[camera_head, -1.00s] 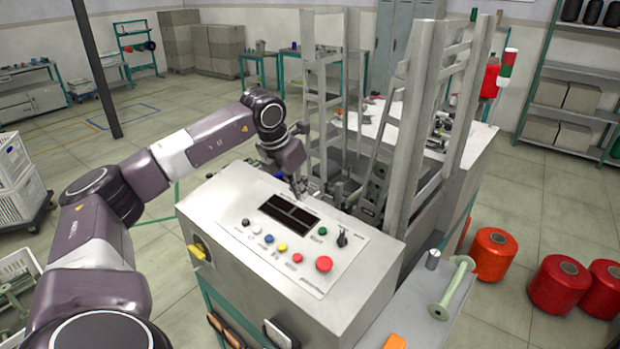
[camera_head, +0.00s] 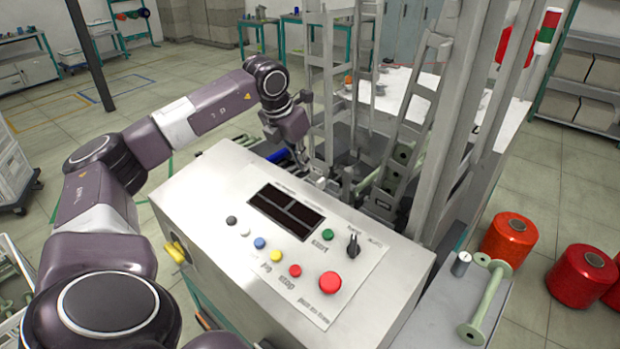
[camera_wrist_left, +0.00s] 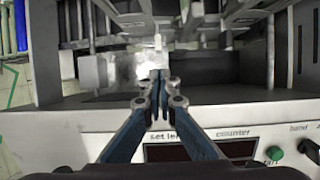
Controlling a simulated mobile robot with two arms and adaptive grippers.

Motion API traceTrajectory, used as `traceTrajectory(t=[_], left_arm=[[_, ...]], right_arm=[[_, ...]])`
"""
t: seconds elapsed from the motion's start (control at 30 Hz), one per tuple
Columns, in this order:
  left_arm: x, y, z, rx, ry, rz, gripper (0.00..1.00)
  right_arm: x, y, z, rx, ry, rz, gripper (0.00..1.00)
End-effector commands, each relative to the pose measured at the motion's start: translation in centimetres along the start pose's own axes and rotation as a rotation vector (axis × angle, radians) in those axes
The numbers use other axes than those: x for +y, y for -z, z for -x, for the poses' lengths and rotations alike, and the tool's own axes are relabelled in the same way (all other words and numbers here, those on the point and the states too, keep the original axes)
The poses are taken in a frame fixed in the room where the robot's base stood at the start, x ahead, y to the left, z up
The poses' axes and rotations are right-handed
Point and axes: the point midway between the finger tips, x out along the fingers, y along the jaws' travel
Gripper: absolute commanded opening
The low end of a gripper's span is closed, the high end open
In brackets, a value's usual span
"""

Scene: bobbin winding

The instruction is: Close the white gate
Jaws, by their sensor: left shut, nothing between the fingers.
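Pale grey ladder-like frames stand on the winding machine; one upright frame (camera_head: 322,92) is just behind my left gripper, and another (camera_head: 424,100) leans to its right. I cannot tell which of them is the white gate. My left gripper (camera_head: 301,160) is behind the control panel's far edge, low beside the upright frame. In the left wrist view, my left gripper (camera_wrist_left: 160,82) is shut with nothing between the fingers, pointing into the machine above the panel edge. A small white upright piece (camera_wrist_left: 158,42) is just beyond the fingertips; contact is unclear. My right gripper is not seen.
The control panel (camera_head: 270,232) with buttons and a red stop button fills the near middle. A pale green spool (camera_head: 487,300) lies on the ledge at right. Red yarn cones (camera_head: 510,240) stand on the floor.

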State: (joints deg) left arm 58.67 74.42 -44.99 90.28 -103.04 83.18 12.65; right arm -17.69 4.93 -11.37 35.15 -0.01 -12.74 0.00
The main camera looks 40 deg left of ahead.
Motion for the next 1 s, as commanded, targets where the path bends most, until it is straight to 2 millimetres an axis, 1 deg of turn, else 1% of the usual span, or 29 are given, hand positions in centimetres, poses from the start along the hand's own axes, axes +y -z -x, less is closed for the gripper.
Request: traceTrajectory(t=[0.17, 0.3, 0.5, 0.6, 0.73, 1.0], left_arm=[[0.0, 0.1, -2.1, 0.006, 0.0, -0.001, 0.0], [-0.1, 0.1, -4.7, 0.007, 0.001, 0.0, 0.0], [-0.1, 0.0, -8.0, 0.004, 0.002, 0.001, 0.0], [-0.1, 0.0, -9.0, 0.003, 0.001, 0.0, 0.0], [0.0, 0.0, -9.7, 0.001, 0.0, 0.0, 0.0], [0.0, 0.1, -9.9, 0.001, 0.0, 0.0, 0.0]], right_arm=[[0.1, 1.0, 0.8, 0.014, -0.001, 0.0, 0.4], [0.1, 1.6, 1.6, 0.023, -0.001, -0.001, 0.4], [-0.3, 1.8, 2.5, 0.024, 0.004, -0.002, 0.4], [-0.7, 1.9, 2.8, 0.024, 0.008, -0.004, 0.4], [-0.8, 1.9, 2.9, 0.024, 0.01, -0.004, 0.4], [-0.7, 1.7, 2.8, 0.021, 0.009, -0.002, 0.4]])
